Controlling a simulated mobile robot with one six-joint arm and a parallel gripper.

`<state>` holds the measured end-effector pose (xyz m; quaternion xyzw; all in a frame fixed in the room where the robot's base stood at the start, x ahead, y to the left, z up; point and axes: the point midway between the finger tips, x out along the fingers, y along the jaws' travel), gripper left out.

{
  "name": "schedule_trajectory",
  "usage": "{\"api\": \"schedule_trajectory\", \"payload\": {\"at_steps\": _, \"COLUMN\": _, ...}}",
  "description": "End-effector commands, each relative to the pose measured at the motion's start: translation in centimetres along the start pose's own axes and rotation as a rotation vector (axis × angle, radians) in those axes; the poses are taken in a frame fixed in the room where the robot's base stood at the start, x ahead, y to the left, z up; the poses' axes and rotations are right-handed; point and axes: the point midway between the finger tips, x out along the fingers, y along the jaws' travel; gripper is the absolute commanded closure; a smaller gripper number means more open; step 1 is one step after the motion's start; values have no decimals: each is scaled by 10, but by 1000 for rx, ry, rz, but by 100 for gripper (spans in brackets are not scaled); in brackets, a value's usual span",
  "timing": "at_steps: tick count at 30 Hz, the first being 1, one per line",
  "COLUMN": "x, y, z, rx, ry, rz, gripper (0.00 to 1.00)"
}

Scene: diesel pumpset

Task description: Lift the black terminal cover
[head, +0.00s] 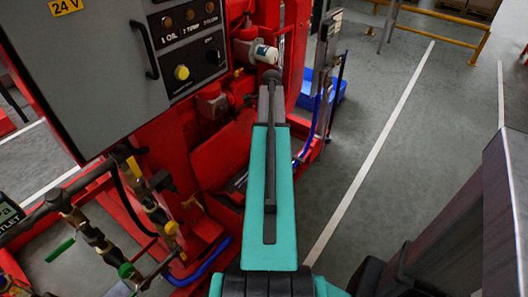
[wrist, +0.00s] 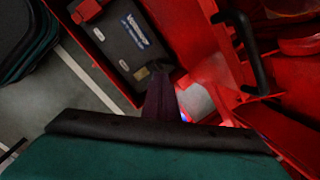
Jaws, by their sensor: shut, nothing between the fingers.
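In the wrist view a dark grey battery (wrist: 122,42) with a blue and white label sits in a red tray. A red terminal cover (wrist: 88,10) is at its upper left corner. A small dark piece, likely the black terminal cover (wrist: 142,73), is at the battery's lower right corner, just beside my fingertips and partly hard to tell from them. My gripper (wrist: 158,74) shows as a narrow dark shape pointing at that corner, shut and empty. I cannot tell whether it touches the cover.
A red frame with a black handle (wrist: 242,50) stands close on the right in the wrist view. In the head view a grey control panel (head: 130,60) and pipework (head: 95,235) are on the left. Open grey floor (head: 400,130) lies on the right.

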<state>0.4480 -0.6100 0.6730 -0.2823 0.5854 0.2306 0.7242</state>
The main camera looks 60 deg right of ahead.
Motion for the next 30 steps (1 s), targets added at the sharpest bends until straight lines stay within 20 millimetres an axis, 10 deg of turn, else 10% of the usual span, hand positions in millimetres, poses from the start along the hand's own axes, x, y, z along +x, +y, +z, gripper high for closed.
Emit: {"api": "schedule_trajectory", "payload": {"at_steps": 30, "x": 25, "y": 48, "z": -44, "rx": -795, "ry": -59, "rz": -162, "gripper": 100}}
